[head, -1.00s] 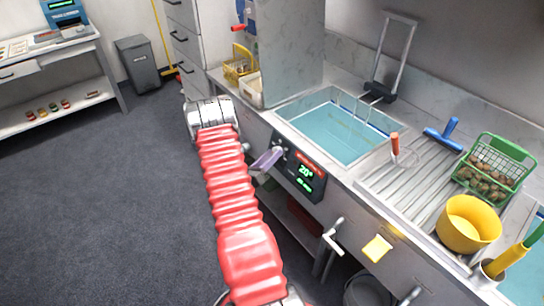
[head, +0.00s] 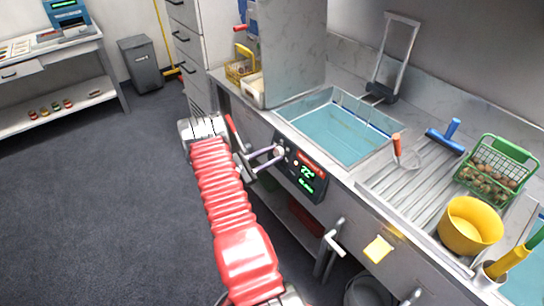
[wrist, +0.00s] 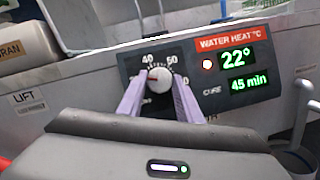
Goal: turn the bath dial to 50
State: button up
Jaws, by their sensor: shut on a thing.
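The bath dial (wrist: 159,80) is a round pale knob with a small red mark on its left part. The panel's green display (wrist: 237,59) reads 22° under "WATER HEAT °C", with "45 min" below. My gripper (wrist: 159,84) is shut on the dial, one lilac finger on each side. In the head view, my gripper (head: 277,156) reaches the panel (head: 300,168) from the left. The fingers hide part of the scale.
The water bath (head: 338,126) lies just above the panel in the counter. A ribbed drain area (head: 402,190), a green basket (head: 494,168) and a yellow bowl (head: 469,225) are to the right. A lever handle (head: 334,240) sticks out below right.

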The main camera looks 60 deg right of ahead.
jog(key=m+y, duration=0.1)
jog(key=m, duration=0.2)
jog(key=m+g+y, duration=0.1)
jog(key=m+y, duration=0.1)
jog(key=m, duration=0.2)
jog(key=shift+w+d+g, duration=0.1)
jog(key=shift+w+g, duration=0.1)
jog(key=shift+g, duration=0.1)
jog(key=m+y, duration=0.1)
jog(key=m, duration=0.1)
jog(key=m+y, duration=0.1)
jog(key=m, duration=0.3)
jog(key=shift+d+r+y, duration=0.1)
jog(key=shift+r+y, duration=0.15)
jog(key=shift+y, duration=0.15)
jog(key=m+t+y, duration=0.1)
jog(key=m, duration=0.2)
jog(key=m+y, duration=0.1)
jog(key=m, duration=0.2)
jog(key=shift+s+r+m+t, duration=0.1)
jog(key=shift+r+m+t, duration=0.1)
jog(key=shift+m+t, duration=0.15)
jog(key=m+t, duration=0.2)
jog(key=m, duration=0.2)
jog(key=shift+s+y, duration=0.15)
jog(key=shift+y, duration=0.25)
jog(key=shift+t, duration=0.25)
jog(key=o, duration=1)
jog(key=shift+r, duration=0.2)
jog(key=shift+o, duration=0.2)
